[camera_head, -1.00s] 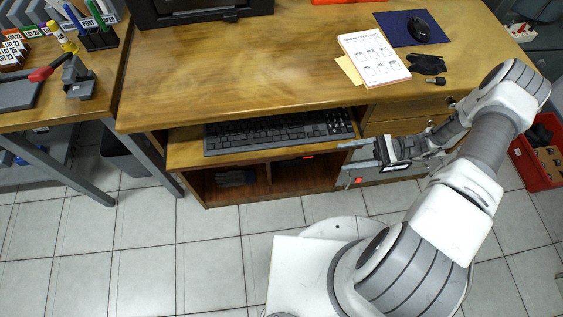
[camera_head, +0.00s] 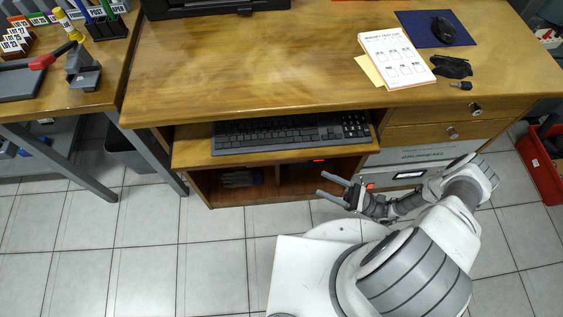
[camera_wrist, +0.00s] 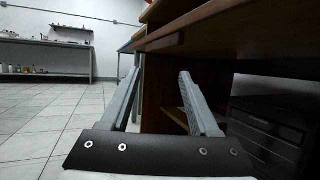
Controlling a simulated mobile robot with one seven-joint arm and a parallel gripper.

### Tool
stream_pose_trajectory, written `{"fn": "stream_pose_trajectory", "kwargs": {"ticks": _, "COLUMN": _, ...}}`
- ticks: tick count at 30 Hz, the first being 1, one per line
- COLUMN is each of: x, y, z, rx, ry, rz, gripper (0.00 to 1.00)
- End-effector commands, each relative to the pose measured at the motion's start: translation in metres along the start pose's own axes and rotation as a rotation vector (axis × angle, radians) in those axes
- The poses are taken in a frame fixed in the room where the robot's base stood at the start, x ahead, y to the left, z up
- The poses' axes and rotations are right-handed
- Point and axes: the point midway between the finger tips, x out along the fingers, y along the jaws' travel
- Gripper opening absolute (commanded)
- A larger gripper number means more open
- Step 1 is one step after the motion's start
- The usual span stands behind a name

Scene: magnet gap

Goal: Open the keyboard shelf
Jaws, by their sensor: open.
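The keyboard shelf (camera_head: 193,152) is a wooden board under the desktop, with a black keyboard (camera_head: 290,134) on it. Its front part shows below the desk's front edge, so it stands at least partly out. My gripper (camera_head: 321,184) is open and empty, with its fingers pointing left. It is in front of the right part of the shelf and appears lower than it, not touching it. In the wrist view, my gripper (camera_wrist: 160,74) has its fingers spread, with wooden boards above and to the right. How far the shelf runs back is hidden under the desktop.
The wooden desk (camera_head: 250,60) holds a paper pad (camera_head: 396,60) and a mouse (camera_head: 442,29) on a blue pad. Drawers (camera_head: 425,133) stand right of the shelf. An open compartment (camera_head: 235,180) lies below it. The tiled floor (camera_head: 225,230) in front is clear.

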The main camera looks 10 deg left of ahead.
Motion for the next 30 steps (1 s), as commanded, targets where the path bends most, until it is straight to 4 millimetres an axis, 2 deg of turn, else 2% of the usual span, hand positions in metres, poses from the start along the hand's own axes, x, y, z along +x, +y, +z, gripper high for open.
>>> {"fn": "stream_pose_trajectory", "kwargs": {"ticks": 12, "x": 0.092, "y": 0.001, "z": 0.001, "rx": 0.002, "ry": 0.0, "rz": 0.006, "gripper": 0.62}}
{"fn": "stream_pose_trajectory", "kwargs": {"ticks": 18, "x": 0.129, "y": 0.001, "z": 0.0, "rx": 0.001, "ry": 0.001, "rz": 0.005, "gripper": 0.62}}
{"fn": "stream_pose_trajectory", "kwargs": {"ticks": 24, "x": 0.149, "y": 0.001, "z": 0.0, "rx": 0.0, "ry": 0.002, "rz": 0.004, "gripper": 0.62}}
{"fn": "stream_pose_trajectory", "kwargs": {"ticks": 30, "x": 0.153, "y": 0.001, "z": 0.0, "rx": -0.001, "ry": 0.001, "rz": 0.003, "gripper": 0.62}}
